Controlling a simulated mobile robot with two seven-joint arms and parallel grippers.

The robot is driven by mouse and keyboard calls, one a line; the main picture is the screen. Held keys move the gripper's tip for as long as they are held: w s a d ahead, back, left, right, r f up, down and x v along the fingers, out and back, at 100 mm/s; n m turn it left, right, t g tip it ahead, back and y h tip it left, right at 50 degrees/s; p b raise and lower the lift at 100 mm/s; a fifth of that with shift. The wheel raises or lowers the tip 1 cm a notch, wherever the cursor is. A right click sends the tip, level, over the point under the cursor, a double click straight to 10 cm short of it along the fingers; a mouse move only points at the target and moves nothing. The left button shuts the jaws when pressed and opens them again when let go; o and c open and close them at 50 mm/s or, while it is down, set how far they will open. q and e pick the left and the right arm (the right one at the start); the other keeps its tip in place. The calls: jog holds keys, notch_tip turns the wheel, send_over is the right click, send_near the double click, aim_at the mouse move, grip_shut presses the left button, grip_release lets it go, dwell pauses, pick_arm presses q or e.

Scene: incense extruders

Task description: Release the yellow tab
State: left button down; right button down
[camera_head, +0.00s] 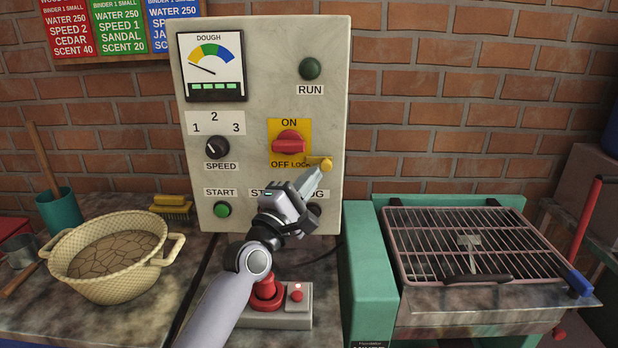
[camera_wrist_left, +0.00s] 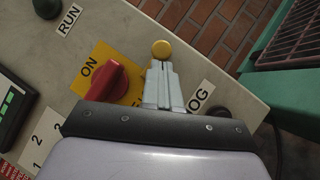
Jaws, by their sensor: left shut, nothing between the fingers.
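The yellow tab (camera_head: 319,161) sticks out at the lower right of the red ON/OFF switch (camera_head: 289,143), beside the word LOCK on its yellow plate. In the left wrist view the tab (camera_wrist_left: 162,48) is a round yellow knob right at my fingertips, and the red switch (camera_wrist_left: 108,79) is to the left. My left gripper (camera_head: 318,181) is shut with nothing between its fingers. Its tips point up at the tab; I cannot tell whether they touch it. The gripper and wrist hide part of the lower labels. My right gripper is not in view.
The control panel (camera_head: 260,65) also carries a speed knob (camera_head: 217,147), a green start button (camera_head: 222,210) and a dark green run lamp (camera_head: 310,68). A red-topped control (camera_head: 266,290) stands under my left arm. A basket (camera_head: 81,276) is at left, a wire rack (camera_head: 430,225) at right.

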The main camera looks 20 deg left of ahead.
pick_arm(q)
jog(key=d, duration=0.3)
jog(key=shift+w+r+p, duration=0.1)
jog(key=shift+w+p, duration=0.2)
jog(key=shift+w, duration=0.1)
pick_arm(e)
jog(key=shift+r, duration=0.3)
jog(key=shift+a+f, duration=0.1)
jog(key=shift+f, duration=0.05)
